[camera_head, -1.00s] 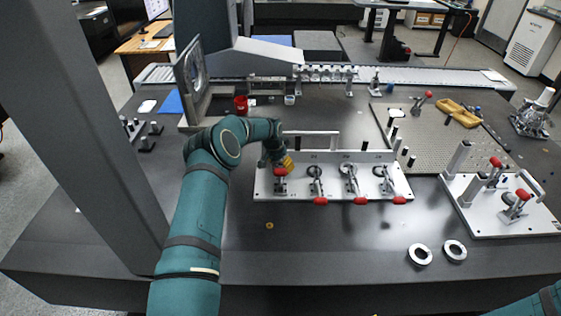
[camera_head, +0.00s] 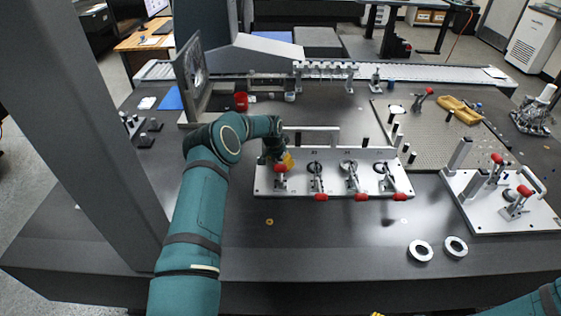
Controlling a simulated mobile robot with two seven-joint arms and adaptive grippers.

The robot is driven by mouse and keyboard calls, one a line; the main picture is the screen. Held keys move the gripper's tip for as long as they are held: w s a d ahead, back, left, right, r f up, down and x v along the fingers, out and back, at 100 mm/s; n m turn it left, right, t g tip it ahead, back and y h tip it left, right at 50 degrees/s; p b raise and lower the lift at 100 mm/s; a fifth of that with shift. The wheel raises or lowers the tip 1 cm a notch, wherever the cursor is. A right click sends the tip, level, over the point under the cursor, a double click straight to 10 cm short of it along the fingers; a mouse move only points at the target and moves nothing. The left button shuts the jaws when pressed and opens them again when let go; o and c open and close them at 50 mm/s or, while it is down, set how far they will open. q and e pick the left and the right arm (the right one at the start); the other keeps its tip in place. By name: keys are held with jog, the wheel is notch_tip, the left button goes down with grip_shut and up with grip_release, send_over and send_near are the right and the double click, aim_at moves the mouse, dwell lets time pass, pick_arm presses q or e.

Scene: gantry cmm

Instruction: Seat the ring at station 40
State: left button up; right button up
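A white fixture plate (camera_head: 262,187) at mid-table carries a row of red-handled toggle clamps. Its station labels are too small to read. My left gripper (camera_head: 284,165) is at the leftmost clamp (camera_head: 280,175), with a yellow part showing beside it. Its fingers are too small and hidden to tell open from shut, or whether they hold anything. Two silver rings (camera_head: 420,250) (camera_head: 455,247) lie flat at the front right of the table. A small brass-coloured ring-like piece (camera_head: 269,222) lies in front of the fixture.
A second white clamp fixture (camera_head: 485,222) stands at the right. A perforated plate (camera_head: 440,135) with posts and a yellow part (camera_head: 458,111) lies behind it. A grey upright column (camera_head: 90,130) blocks the left. The front table strip is mostly clear.

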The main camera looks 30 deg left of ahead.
pick_arm(q)
jog(key=shift+b, duration=0.65)
dwell(1.1)
jog(key=shift+f+b, duration=0.6)
jog(key=shift+b, duration=0.05)
dwell(0.4)
jog(key=o, duration=1.3)
jog(key=shift+r, duration=0.1)
jog(key=shift+a, duration=0.1)
jog(key=shift+r, duration=0.2)
jog(key=v, duration=1.1)
jog(key=shift+s+d+r, duration=0.2)
jog(key=shift+d, duration=0.05)
